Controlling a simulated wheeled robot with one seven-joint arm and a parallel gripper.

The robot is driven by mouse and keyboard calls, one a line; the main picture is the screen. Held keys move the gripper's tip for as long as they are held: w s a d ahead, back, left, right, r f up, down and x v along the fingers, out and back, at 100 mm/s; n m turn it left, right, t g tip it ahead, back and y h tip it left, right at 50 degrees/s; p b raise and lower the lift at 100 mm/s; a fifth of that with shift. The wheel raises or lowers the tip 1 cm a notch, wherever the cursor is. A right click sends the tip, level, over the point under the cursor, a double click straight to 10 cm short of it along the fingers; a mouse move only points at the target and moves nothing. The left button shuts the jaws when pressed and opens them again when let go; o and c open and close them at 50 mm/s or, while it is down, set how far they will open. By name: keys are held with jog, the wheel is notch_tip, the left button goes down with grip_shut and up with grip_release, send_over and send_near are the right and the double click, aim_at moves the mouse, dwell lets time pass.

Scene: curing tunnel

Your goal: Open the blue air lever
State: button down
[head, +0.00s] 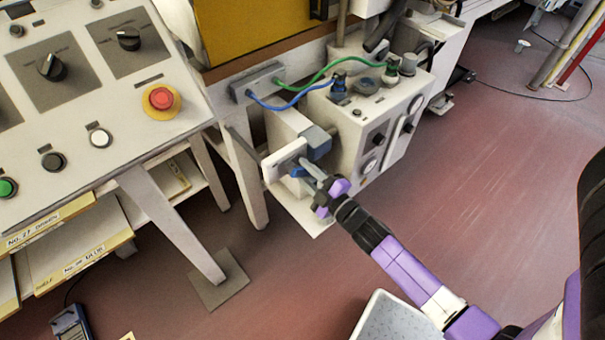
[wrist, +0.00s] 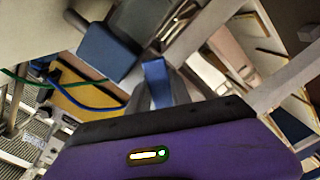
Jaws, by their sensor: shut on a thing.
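The blue air lever shows in the wrist view as a narrow blue handle (wrist: 156,75) between my grey fingers, in front of a larger blue block. In the head view that blue valve block (head: 318,142) sits on the side of the white machine box, beside a pale plate (head: 284,160). My gripper (head: 308,171) reaches in from the lower right and is shut on the lever. The fingers hide most of the lever in the head view, so its exact angle cannot be told.
The white machine box (head: 384,120) with knobs and blue and green hoses stands just behind. A control panel (head: 100,95) with a red emergency button (head: 161,99) is at the left, with its leg near the lever.

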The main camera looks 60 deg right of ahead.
jog(key=n, duration=0.3)
jog(key=shift+s+d+r+n, duration=0.1)
jog(key=shift+d+r+n, duration=0.1)
jog(key=shift+r+n, duration=0.15)
jog(key=shift+r+n+b, duration=0.2)
jog(key=shift+r+n, duration=0.05)
jog(key=shift+n, duration=0.6)
jog(key=shift+r+n+b, duration=0.15)
jog(key=shift+r+n, duration=0.1)
jog(key=shift+n, duration=0.55)
jog(key=c, duration=1.2)
grip_release()
jog(key=shift+r, duration=0.1)
jog(key=shift+o, duration=0.2)
jog(key=b+v, duration=0.1)
jog(key=v, duration=0.6)
jog(key=shift+s, duration=0.4)
